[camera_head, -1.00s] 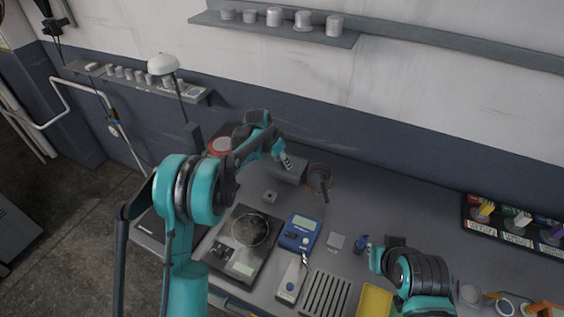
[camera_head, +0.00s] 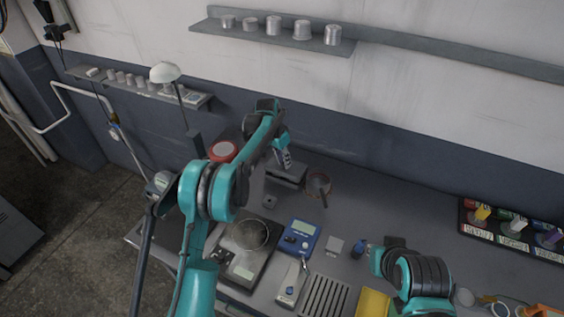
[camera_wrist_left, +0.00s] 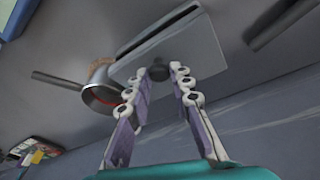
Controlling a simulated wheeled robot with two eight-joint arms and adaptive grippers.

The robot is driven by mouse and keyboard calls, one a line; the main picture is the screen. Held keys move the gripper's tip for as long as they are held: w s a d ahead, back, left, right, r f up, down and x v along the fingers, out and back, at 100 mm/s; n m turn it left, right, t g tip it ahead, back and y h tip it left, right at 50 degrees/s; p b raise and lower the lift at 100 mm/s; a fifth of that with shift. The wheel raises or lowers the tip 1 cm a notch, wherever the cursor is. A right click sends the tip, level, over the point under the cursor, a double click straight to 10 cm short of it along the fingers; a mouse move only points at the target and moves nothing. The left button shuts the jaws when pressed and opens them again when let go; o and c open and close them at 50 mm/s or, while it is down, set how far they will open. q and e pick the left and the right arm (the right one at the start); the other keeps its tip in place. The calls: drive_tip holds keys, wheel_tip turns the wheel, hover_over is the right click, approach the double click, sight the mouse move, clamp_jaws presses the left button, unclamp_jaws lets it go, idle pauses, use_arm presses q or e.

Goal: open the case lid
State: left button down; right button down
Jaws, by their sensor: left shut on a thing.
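The grey case (camera_head: 290,179) stands on the bench near the wall in the head view, partly behind my left arm. In the left wrist view its light grey lid panel (camera_wrist_left: 185,45) shows, with a dark slot along it. My left gripper (camera_head: 286,161) is at the case. In the left wrist view the left gripper (camera_wrist_left: 158,75) is shut on a small dark knob (camera_wrist_left: 158,73) on the lid panel. The inside of the case is hidden. My right arm shows at the lower right of the head view, but its gripper cannot be made out.
A round pan (camera_head: 318,184) with a handle stands just right of the case; it also shows in the left wrist view (camera_wrist_left: 101,97). A scale (camera_head: 238,272), a blue meter (camera_head: 299,237) and a red-topped container (camera_head: 223,151) are nearby.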

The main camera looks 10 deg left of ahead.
use_arm(q)
drive_tip(key=shift+w+d+r+g+y+p, duration=0.2)
drive_tip(key=shift+w+r+g+y+p, duration=0.1)
drive_tip(key=shift+w+r+g+p, duration=0.45)
drive_tip(key=shift+f, duration=0.2)
drive_tip(key=c, duration=1.3)
unclamp_jaws()
drive_tip(key=shift+c, duration=0.2)
wheel_tip(320, 180, up, 7)
drive_tip(key=a, duration=0.1)
drive_tip(key=shift+w+r, duration=0.15)
drive_tip(key=shift+r, duration=0.05)
